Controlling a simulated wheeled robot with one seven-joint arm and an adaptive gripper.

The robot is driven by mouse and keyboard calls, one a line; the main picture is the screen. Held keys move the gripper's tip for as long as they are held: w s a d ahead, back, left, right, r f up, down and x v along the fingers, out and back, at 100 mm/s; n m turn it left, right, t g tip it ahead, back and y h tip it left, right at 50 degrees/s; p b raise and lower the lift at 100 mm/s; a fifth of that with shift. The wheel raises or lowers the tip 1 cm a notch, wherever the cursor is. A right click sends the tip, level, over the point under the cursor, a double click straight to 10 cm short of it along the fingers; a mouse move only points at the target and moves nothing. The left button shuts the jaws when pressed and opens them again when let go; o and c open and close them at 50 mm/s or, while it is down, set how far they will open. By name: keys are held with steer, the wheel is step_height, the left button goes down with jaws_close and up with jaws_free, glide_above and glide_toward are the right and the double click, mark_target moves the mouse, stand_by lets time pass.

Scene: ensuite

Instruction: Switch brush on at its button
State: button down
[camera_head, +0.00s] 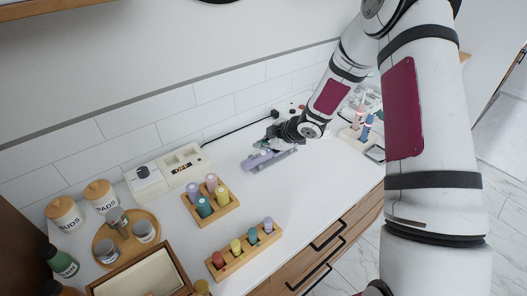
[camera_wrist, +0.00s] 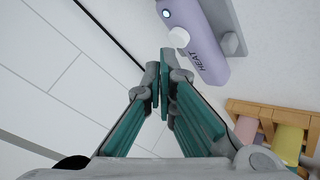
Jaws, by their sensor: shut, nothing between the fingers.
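The brush (camera_head: 258,159) is lavender and lies on a grey rest (camera_head: 284,156) on the white counter. In the wrist view the brush (camera_wrist: 207,50) shows at the top right, with the word HEAT, a white round knob (camera_wrist: 179,38) and a small round button (camera_wrist: 166,14) with a pale blue centre. My gripper (camera_head: 266,143) is at the brush in the head view, partly hiding it. In the wrist view my gripper (camera_wrist: 161,72) is shut and empty, its fingertips left of and below the knob. I cannot tell whether they touch the brush.
A cream box (camera_head: 182,167) reading OFF stands against the tiled wall. Wooden racks with coloured pegs (camera_head: 211,201) (camera_head: 245,249) stand on the counter, left of and in front of the brush. A black cable (camera_head: 240,130) runs along the wall. The counter's right front is clear.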

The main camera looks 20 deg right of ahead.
steer(key=shift+r, duration=0.3)
step_height(320, 180, up, 6)
steer(key=p, duration=0.2)
steer(key=shift+p, duration=0.4)
stand_by(0.5)
step_height(320, 180, up, 8)
steer(key=m+t+h, duration=0.1)
steer(key=m+h, duration=0.1)
steer(key=h, duration=0.1)
glide_above(262, 153)
steer(key=s+d, duration=0.1)
steer(key=d, duration=0.2)
step_height(262, 153, up, 5)
steer(key=s+d+m+h, duration=0.2)
steer(key=s+d+r+m+h, duration=0.25)
steer(key=s+r+m, duration=0.35)
steer(key=s+r, duration=0.7)
steer(key=s+a+m+g+y, duration=0.1)
steer(key=s+a+m, duration=0.2)
steer(key=s, duration=0.9)
steer(key=s+a+m+g+y, duration=0.1)
steer(key=s+a, duration=0.3)
steer(key=s, duration=0.8)
steer(key=shift+s+r+m+g, duration=0.35)
steer(key=shift+m+g, duration=0.15)
steer(key=shift+m, duration=0.4)
